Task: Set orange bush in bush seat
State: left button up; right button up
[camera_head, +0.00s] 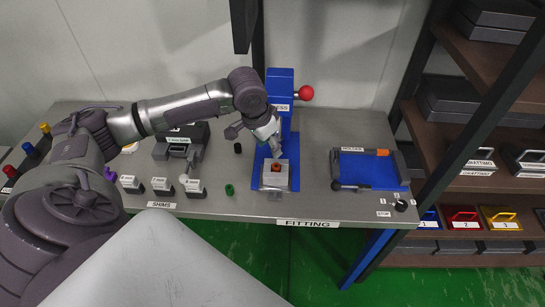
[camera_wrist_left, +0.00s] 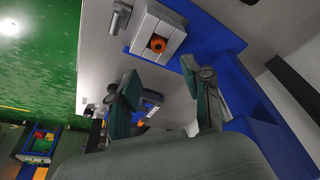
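The orange bush (camera_head: 276,168) stands in the top of a pale grey block (camera_head: 267,181) on the press's blue base. In the left wrist view the orange bush (camera_wrist_left: 157,44) shows as a ring with a dark centre, in the middle of the block (camera_wrist_left: 172,33). I cannot tell how deep it sits. My left gripper (camera_head: 276,152) is just above and behind the block. In the left wrist view its two fingers (camera_wrist_left: 158,70) are spread apart with nothing between them, clear of the bush. My right gripper is not in view.
The blue press (camera_head: 281,88) with a red ball handle (camera_head: 305,93) rises behind the block. A green bush (camera_head: 229,189) and a dark bush (camera_head: 238,148) stand to the left. A blue holder tray (camera_head: 370,168) lies to the right. Shim boxes (camera_head: 162,186) line the front edge.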

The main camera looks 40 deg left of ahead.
pick_arm(q)
jog(key=v, duration=0.3)
dwell(0.5)
